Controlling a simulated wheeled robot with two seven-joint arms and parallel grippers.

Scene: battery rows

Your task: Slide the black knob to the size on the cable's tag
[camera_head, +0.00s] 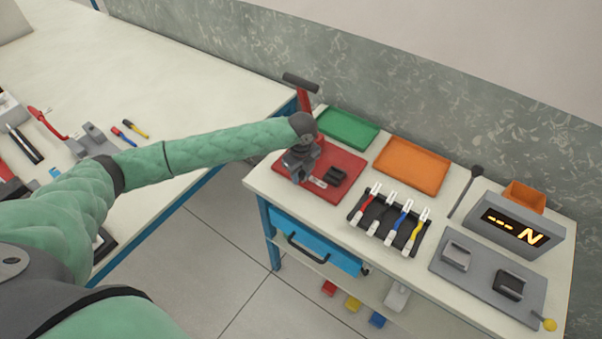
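My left arm reaches in from the left, and my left gripper (297,168) is over the left part of a red base (345,190) on the right-hand bench. Its fingers are small and dark here, and I cannot tell whether they are open or shut. A black block (337,175), possibly the knob, sits on the red base just right of the gripper. A small pale piece with dark marks (318,183) lies beside it; I cannot read it or tell whether it is a tag. A red lever with a black handle (300,83) rises behind the gripper. My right gripper is out of view.
Green (348,128) and orange (412,166) trays lie at the back. A black rack (366,226) holds several coloured cables.

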